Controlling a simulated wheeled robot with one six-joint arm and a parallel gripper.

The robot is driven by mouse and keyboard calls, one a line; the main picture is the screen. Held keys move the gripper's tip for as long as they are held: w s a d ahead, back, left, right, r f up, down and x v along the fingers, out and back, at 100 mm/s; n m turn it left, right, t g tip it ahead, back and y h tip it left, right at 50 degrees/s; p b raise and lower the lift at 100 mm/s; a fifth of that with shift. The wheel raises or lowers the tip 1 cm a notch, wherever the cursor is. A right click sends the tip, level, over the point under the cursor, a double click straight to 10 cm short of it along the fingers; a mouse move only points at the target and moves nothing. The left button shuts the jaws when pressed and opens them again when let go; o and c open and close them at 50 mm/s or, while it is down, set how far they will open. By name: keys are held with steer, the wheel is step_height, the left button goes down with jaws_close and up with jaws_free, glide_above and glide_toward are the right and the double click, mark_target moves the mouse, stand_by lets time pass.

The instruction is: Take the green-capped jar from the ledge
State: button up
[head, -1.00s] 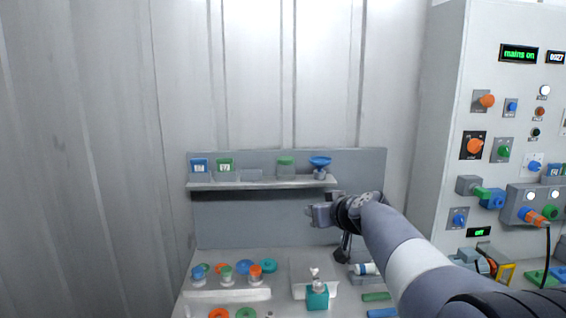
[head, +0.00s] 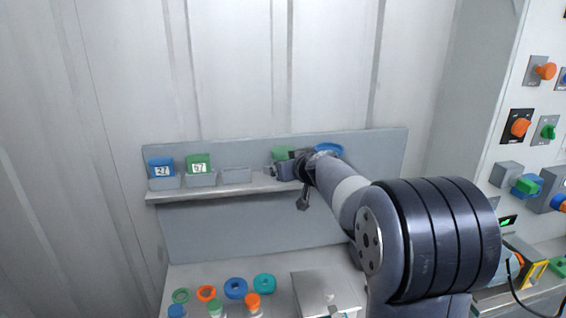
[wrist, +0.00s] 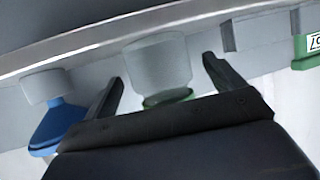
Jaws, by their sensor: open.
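The green-capped jar stands on the ledge (head: 245,189). In the head view its green cap (head: 281,152) shows above my gripper (head: 284,169), which hides most of its body. The wrist view is upside down. There the jar's clear body (wrist: 158,62) lies between the two open fingers of my gripper (wrist: 163,73). A gap shows on each side of the jar. The green cap (wrist: 168,97) is partly hidden behind the gripper's dark body.
A blue funnel-shaped piece (head: 329,149) on a clear holder (wrist: 47,87) stands close beside the jar. Left along the ledge are an empty grey bin (head: 236,175), a green card 67 (head: 199,163) and a blue card 27 (head: 161,167). Coloured rings and capped vessels lie below.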

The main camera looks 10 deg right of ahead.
steer(key=shift+p+x, duration=0.4)
steer(key=shift+x, duration=1.1)
steer(key=shift+c, duration=0.3)
steer(key=c, duration=1)
steer(key=shift+r, duration=0.15)
step_height(320, 180, up, 28)
steer(key=p, duration=0.4)
